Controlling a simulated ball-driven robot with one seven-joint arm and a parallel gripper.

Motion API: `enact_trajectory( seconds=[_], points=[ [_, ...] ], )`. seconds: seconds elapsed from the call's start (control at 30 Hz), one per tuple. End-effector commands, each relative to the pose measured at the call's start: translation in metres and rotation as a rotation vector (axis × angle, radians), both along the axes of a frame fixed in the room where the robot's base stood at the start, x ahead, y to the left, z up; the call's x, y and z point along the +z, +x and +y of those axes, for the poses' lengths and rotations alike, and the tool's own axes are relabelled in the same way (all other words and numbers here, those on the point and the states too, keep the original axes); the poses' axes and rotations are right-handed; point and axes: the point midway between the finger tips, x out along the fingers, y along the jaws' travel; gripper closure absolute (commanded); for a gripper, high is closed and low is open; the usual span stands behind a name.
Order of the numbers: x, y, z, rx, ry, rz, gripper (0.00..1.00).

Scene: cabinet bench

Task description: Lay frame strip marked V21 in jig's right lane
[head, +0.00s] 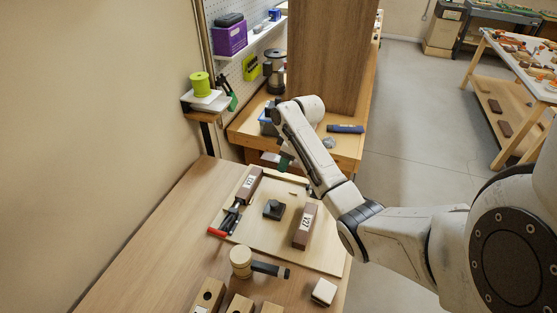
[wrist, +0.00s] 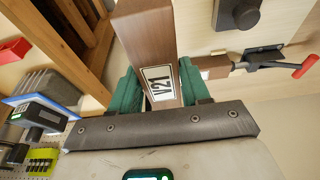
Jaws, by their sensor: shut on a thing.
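My gripper (wrist: 158,88) is shut on a brown strip with a white label reading V21 (wrist: 146,35), its green fingers on both sides near the label. In the head view my gripper (head: 285,161) is beyond the far edge of the jig board (head: 262,244), and my arm hides most of the held strip there. One brown strip (head: 249,186) lies along the board's left side. Another brown labelled strip (head: 303,234) lies on its right side; I cannot read either label surely. A dark knob (head: 273,208) stands between them.
A clamp with a red handle (head: 218,232) is at the board's left edge, also in the wrist view (wrist: 305,67). A mallet (head: 241,262) and wooden blocks (head: 209,294) lie in front. A back bench (head: 247,130) with a tall wooden panel (head: 328,55) stands behind.

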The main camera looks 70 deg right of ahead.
Motion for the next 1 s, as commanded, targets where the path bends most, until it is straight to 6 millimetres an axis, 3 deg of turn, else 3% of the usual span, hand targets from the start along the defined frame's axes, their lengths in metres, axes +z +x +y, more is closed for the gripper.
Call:
enact_trajectory(
  seconds=[0.47,1.0],
  points=[
    [-0.025,-0.001,0.000,-0.001,0.000,0.001,0.87],
    [-0.069,0.000,0.001,0.000,0.000,0.001,0.87]
  ],
)
